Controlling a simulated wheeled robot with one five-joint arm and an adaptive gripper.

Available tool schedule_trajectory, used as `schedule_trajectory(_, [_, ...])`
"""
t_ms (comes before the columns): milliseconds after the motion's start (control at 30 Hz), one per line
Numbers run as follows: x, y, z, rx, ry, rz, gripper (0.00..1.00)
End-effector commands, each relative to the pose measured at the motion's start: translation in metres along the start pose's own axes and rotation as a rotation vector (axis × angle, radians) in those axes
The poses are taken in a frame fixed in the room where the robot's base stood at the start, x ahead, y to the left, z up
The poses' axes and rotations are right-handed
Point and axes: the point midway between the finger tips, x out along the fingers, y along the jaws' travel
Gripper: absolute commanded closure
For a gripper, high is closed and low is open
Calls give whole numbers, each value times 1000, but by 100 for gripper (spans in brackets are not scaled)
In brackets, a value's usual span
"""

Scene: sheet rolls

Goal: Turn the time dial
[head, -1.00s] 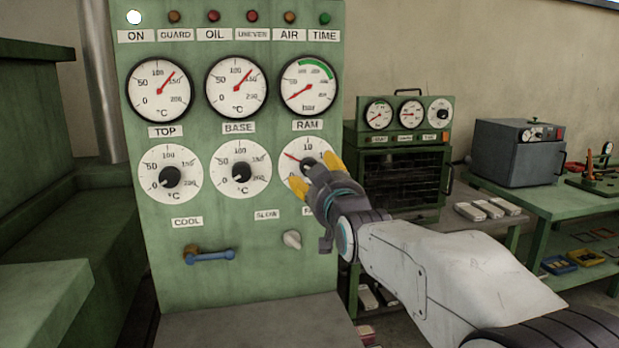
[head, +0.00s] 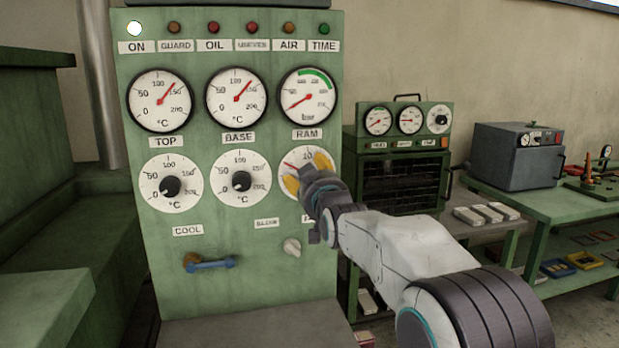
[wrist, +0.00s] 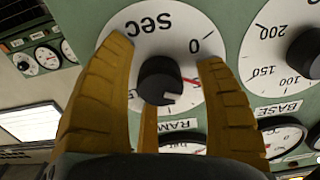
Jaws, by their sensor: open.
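The time dial is a white round face (head: 297,155) at the right of the lower dial row in the head view, largely covered by my gripper (head: 308,178). In the wrist view the dial face (wrist: 168,38) shows "sec", a 0 and a red pointer. Its black knob (wrist: 160,80) sits between my yellow fingers. My gripper (wrist: 172,92) is open, one finger on each side of the knob, with visible gaps between fingers and knob. Whether the fingertips touch the dial face I cannot tell.
Beside it is the BASE dial with a black knob (head: 241,181). Below are a small light knob (head: 292,247) and a blue-handled lever (head: 210,264). Gauges fill the row above. A green oven (head: 398,170) and a bench (head: 545,207) stand to the right.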

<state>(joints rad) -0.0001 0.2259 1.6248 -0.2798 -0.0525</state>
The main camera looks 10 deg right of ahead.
Motion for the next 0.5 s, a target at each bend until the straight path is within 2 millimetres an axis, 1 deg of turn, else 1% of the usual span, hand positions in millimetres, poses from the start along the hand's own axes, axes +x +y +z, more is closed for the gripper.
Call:
schedule_trajectory(100, [0,0,0,0,0,0,36])
schedule_trajectory(500, [0,0,0,0,0,0,71])
